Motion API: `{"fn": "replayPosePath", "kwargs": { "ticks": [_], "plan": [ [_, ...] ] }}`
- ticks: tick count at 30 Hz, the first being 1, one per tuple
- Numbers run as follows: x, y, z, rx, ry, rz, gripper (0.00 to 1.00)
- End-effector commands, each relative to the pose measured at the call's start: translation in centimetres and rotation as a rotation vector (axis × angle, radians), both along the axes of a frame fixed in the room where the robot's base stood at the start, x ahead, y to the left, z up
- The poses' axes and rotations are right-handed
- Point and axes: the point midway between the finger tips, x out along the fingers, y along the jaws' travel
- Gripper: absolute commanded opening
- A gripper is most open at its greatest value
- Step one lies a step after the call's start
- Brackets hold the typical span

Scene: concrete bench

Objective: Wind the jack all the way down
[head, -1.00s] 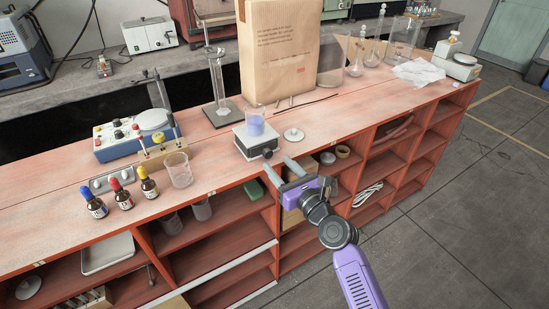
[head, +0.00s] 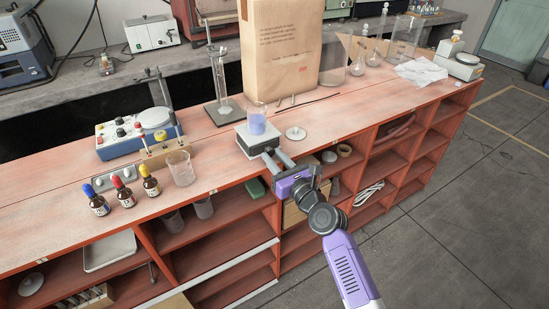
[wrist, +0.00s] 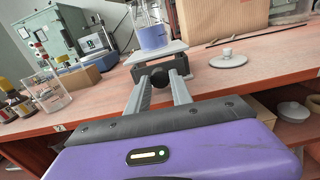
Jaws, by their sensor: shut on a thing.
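The lab jack (head: 246,142) stands near the bench's front edge, with a light top plate (wrist: 165,53) and a dark base. A beaker with blue-violet liquid (head: 256,123) stands upright on it and also shows in the wrist view (wrist: 153,37). The jack's dark round knob (wrist: 160,79) faces me. My gripper (head: 274,155) reaches over the bench edge with its two grey fingers (wrist: 161,84) on either side of the knob, shut on it. In the head view the fingers largely hide the knob. A gap shows below the top plate in the wrist view.
A white lidlike disc with a knob (head: 296,133) lies right of the jack. An empty beaker (head: 180,168) and dropper bottles (head: 123,192) stand to the left. A stand with a glass cylinder (head: 222,112) and a paper bag (head: 280,50) are behind. Open shelves lie below.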

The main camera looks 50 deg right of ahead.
Motion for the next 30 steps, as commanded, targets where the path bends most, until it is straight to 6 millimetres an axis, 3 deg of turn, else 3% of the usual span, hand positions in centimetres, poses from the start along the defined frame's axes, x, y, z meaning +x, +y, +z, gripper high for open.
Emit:
{"fn": "replayPosePath", "kwargs": {
  "ticks": [15,27,28,30],
  "plan": [
    [0.0,0.06,-0.04,-0.366,0.105,0.001,0.0],
    [-0.02,0.04,-0.03,-0.403,0.117,0.0,0.0],
    [-0.02,0.04,-0.04,-0.403,0.117,0.0,0.33],
    [-0.02,0.04,-0.03,-0.403,0.117,0.0,0.46]
  ]
}}
